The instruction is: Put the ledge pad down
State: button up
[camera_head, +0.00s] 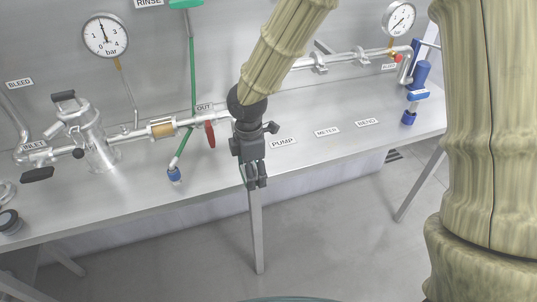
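My gripper (256,184) hangs pointing down at the front edge of the steel ledge (330,157), just left of the PUMP label. Its dark fingers look close together, but they are too small to tell whether they are open or shut. I cannot make out a ledge pad in or under the fingers. A dark round piece with a grey top (9,220) lies on the ledge at the far left; I cannot tell whether it is the pad.
A steel strainer body (95,140) stands at left. A pipe with a red-handled valve (210,134), a green hose (191,80) and a blue fitting (418,80) run along the back. The ledge is clear around the METER label (327,132). A teal rim (290,299) shows at the bottom.

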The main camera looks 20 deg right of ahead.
jog(key=p, duration=0.2)
send_over(269, 162)
jog(key=shift+s+a+f, duration=0.25)
jog(key=shift+s+f, duration=0.05)
jog(key=shift+f, duration=0.15)
jog(key=shift+w+d+f+p, duration=0.15)
jog(key=shift+f+p, duration=0.25)
jog(key=shift+f, duration=0.55)
jog(key=shift+w+d+f+p, duration=0.1)
jog(key=shift+f+p, duration=0.25)
jog(key=shift+f, duration=0.55)
jog(key=shift+f, duration=0.1)
jog(key=o, duration=1.3)
jog(key=shift+c, duration=0.2)
notch_tip(269, 162, up, 12)
jog(key=b, duration=0.1)
jog(key=shift+b, duration=0.3)
